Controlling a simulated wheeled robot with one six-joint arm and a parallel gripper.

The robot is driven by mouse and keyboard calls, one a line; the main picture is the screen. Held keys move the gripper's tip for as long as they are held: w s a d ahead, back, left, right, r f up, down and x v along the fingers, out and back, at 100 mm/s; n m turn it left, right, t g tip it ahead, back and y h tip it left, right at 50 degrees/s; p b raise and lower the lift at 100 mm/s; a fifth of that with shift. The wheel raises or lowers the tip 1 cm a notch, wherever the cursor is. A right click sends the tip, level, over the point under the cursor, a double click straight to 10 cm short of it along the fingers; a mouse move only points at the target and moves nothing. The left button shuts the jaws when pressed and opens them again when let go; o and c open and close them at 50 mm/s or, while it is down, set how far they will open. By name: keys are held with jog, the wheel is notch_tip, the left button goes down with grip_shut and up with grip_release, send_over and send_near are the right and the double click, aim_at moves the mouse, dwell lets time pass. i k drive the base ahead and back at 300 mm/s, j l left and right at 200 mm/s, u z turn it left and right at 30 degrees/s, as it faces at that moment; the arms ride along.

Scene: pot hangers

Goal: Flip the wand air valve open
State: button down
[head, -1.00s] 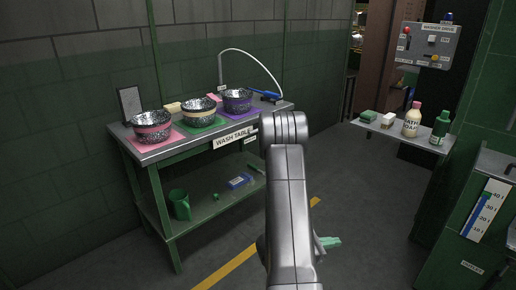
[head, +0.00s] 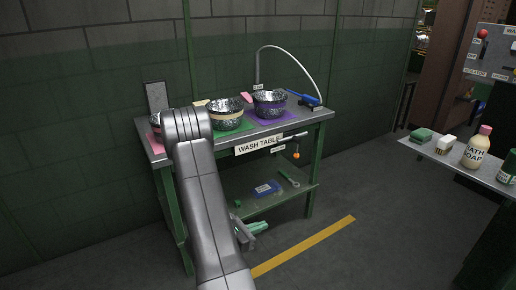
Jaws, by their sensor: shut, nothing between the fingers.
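The blue wand (head: 303,97) lies at the right end of the wash table (head: 185,151), and a thin white hose arches up behind it. Below the table's front right edge is a small grey pipe fitting (head: 289,139) with an orange part (head: 296,155) hanging under it and small labels beside it. This may be the wand's air valve; it is too small to tell its position. My gripper (head: 256,228), with pale green fingers, is low in front of the table, below and left of the fitting and apart from it. It is shut and empty, partly hidden by my arm.
Speckled bowls (head: 228,117) stand on coloured mats on the table. A lower shelf (head: 232,190) holds a blue box (head: 266,189) and a wrench-like tool (head: 289,177). A side shelf (head: 440,157) with a soap bottle (head: 477,147) stands at right. Floor between is clear.

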aim_at(296, 156)
jog(key=i+l+u, duration=0.15)
jog(key=i+l, duration=0.25)
jog(key=i, duration=0.2)
jog(key=i+l+u, duration=0.15)
jog(key=i+l, duration=0.35)
jog(key=i, duration=0.05)
